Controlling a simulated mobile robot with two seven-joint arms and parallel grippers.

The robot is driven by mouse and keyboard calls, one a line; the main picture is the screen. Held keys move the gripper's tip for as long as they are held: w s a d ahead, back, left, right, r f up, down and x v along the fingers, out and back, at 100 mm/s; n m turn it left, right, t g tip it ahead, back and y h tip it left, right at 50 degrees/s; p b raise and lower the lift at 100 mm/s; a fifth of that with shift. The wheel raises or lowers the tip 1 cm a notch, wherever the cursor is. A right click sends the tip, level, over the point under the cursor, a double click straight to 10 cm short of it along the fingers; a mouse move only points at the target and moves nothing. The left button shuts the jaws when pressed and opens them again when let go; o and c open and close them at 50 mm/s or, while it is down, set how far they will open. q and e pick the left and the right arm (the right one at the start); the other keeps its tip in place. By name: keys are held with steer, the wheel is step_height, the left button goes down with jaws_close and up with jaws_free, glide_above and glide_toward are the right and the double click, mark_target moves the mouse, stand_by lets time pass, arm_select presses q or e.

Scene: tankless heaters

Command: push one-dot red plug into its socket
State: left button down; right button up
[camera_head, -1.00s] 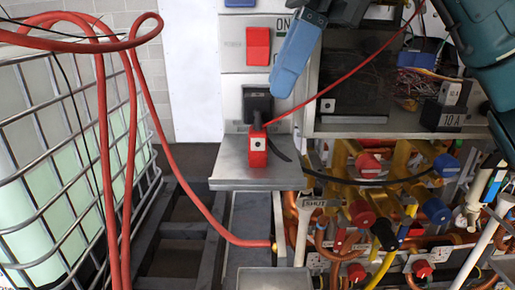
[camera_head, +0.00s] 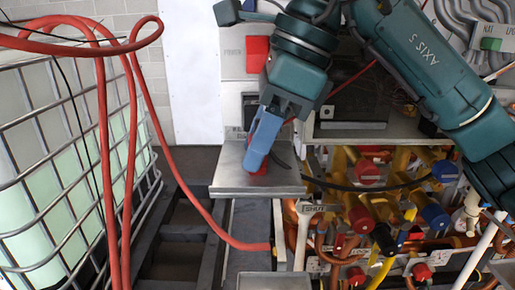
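The red plug (camera_head: 261,169) is on the grey metal shelf (camera_head: 229,180), mostly hidden behind my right gripper. Only a small red part shows beside the blue fingertips, and its dot is covered. My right gripper (camera_head: 254,162) points down over the plug. Its fingers are seen from the side and overlap, so I cannot tell whether they are open or shut, or whether they touch the plug. A black socket-like block (camera_head: 249,106) on the panel above the shelf is partly hidden by my gripper. My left gripper is not in view.
A red switch (camera_head: 257,52) is on the panel above. A thin red cable (camera_head: 357,77) runs behind my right arm. Pipes and valves with coloured caps (camera_head: 369,172) crowd the right. Thick red hoses (camera_head: 185,177) and a caged tank (camera_head: 60,150) are at left.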

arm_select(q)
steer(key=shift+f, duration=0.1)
arm_select(e)
steer(key=shift+f, duration=0.15)
steer(key=shift+c, duration=0.4)
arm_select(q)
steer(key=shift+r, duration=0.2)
arm_select(e)
steer(key=c, duration=0.5)
arm_select(q)
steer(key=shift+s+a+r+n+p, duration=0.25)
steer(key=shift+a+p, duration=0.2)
steer(key=shift+p, duration=0.8)
arm_select(e)
step_height(320, 180, up, 18)
steer(key=shift+r, duration=0.1)
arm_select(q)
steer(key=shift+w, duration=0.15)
